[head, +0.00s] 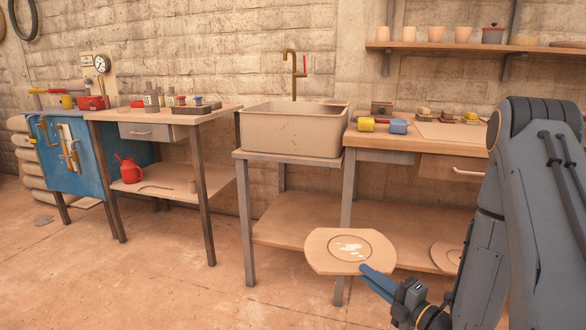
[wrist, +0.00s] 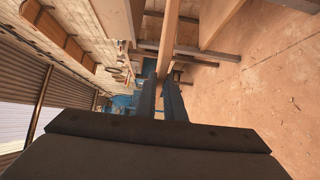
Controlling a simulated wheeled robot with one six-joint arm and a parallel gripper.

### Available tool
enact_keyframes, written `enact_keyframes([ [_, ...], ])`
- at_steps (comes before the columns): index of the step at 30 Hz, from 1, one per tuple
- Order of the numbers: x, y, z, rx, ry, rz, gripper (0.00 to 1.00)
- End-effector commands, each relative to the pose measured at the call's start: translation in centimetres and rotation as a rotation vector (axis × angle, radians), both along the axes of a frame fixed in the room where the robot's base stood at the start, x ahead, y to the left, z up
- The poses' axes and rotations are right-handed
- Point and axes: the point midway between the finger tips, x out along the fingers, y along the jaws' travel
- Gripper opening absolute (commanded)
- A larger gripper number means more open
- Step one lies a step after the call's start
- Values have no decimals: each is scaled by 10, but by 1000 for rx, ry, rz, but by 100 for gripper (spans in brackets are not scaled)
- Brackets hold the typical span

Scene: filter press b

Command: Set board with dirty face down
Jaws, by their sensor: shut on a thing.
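My gripper (head: 372,272) is shut on the right edge of a pale wooden board (head: 322,252). The board is held out in the air in front of the bench with the sink, well below its top. Its face with a ring and whitish smears shows to the head camera, turned upward. Its underside is hidden.
A stone sink (head: 290,130) stands behind the board. The right bench top carries a paler board (head: 452,131), brushes and a red-blue-yellow tool (head: 382,125). A similar ringed board (head: 440,256) lies on the lower shelf, partly behind my arm. The floor in front is clear.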

Motion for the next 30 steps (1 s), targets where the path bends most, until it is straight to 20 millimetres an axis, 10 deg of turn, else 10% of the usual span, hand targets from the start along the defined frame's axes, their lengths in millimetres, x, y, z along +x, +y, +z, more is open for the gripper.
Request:
enact_keyframes([
  [30,46,3,245,0,-6,-457,0],
])
